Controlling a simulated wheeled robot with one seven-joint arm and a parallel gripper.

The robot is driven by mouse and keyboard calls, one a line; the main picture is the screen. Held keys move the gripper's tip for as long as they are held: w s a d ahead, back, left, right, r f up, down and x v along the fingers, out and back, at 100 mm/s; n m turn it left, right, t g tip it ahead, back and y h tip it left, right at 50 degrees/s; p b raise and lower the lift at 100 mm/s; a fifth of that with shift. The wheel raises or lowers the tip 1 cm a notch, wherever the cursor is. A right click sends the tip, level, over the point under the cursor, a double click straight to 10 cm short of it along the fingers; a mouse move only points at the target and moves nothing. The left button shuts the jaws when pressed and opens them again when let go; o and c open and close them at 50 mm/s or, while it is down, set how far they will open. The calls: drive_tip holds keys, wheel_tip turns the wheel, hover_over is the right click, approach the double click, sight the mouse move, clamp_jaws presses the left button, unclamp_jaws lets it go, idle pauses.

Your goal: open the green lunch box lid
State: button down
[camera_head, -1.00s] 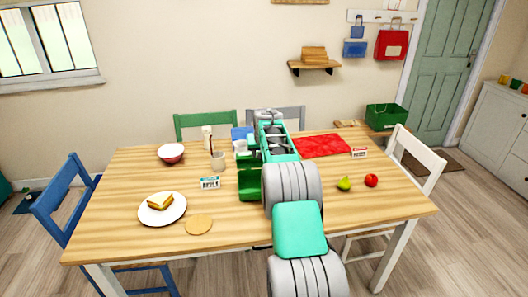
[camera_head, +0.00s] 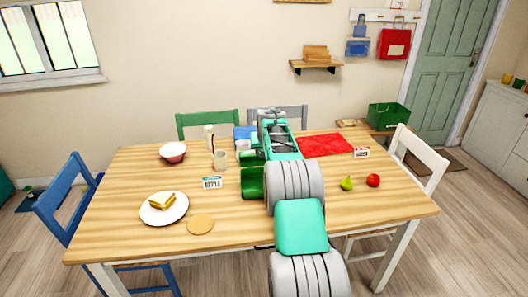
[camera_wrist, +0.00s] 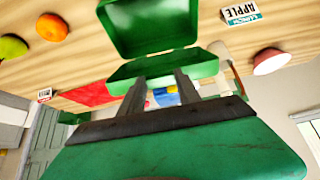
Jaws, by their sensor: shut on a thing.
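The green lunch box (camera_head: 252,181) stands on the table, its right side hidden by my arm in the head view. In the wrist view, which is upside down, its hollow body (camera_wrist: 150,25) shows at the top. The lid (camera_wrist: 165,68) is raised at an angle to the body, so the box is open. My gripper (camera_wrist: 161,80) has its two dark fingers at the lid's edge and is shut on the lid. The exact contact is hidden. In the head view the fingertips are hard to make out.
A pear (camera_head: 347,183) and apple (camera_head: 373,180) lie right of my arm. A red cloth (camera_head: 325,145) lies behind.

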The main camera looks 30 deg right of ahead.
idle(0.3)
drive_tip(key=c, duration=0.8)
unclamp_jaws()
drive_tip(key=shift+c, duration=0.2)
drive_tip(key=b+v, duration=0.1)
drive_tip(key=v, duration=0.6)
drive_tip(key=shift+s+r+b, duration=0.15)
drive_tip(key=shift+r+b, duration=0.15)
drive_tip(key=shift+r, duration=0.1)
drive_tip(key=shift+a, duration=0.1)
